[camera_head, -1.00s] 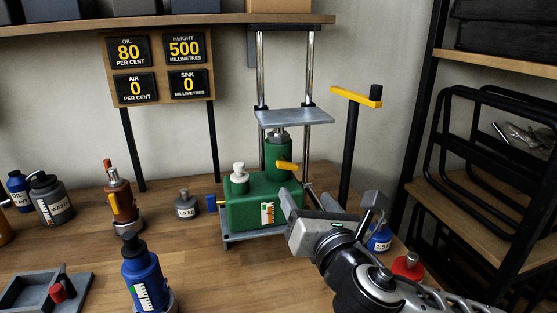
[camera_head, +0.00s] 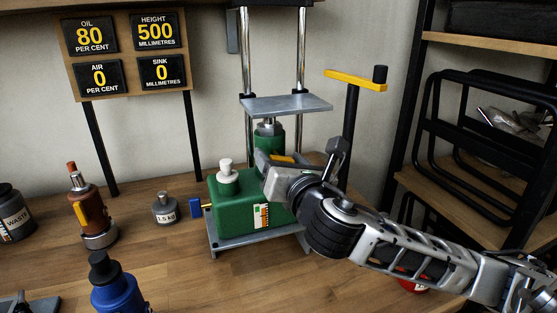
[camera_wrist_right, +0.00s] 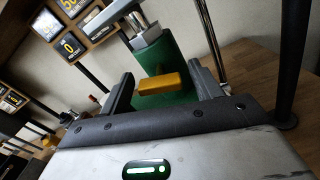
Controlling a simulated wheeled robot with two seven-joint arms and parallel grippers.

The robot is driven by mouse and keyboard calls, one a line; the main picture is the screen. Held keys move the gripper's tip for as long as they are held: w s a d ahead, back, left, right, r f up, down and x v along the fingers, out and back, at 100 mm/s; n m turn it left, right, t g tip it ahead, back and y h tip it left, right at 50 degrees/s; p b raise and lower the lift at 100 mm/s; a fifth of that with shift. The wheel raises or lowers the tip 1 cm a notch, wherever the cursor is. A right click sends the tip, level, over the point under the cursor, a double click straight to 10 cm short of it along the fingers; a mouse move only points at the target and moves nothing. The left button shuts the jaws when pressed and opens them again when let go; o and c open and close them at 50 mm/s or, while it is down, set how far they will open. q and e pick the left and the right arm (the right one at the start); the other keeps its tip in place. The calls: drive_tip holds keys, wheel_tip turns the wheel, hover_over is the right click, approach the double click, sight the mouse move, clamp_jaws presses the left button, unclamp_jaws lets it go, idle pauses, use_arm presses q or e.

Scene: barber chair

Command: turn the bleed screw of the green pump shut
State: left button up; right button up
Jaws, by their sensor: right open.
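The green pump (camera_head: 232,203) stands on a grey base plate on the bench, with a white cap (camera_head: 228,170) on top and a blue knob (camera_head: 195,207) on its left side. A yellow lever (camera_head: 283,158) sits on its cylinder, partly hidden by my right gripper. In the right wrist view the yellow lever (camera_wrist_right: 160,84) lies between the two fingers of my open right gripper (camera_wrist_right: 158,77), with gaps to each side. I cannot tell from the frames which part is the bleed screw. My left gripper is not in view.
A sign (camera_head: 126,55) reads oil 80, air 0, height 500, sink 0. A small grey bottle (camera_head: 165,208), a brown bottle (camera_head: 88,212) and a blue bottle (camera_head: 122,288) stand left of the pump. A post with a yellow bar (camera_head: 354,80) rises behind my right arm.

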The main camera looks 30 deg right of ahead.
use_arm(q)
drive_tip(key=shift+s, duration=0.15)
use_arm(e)
drive_tip(key=c, duration=1)
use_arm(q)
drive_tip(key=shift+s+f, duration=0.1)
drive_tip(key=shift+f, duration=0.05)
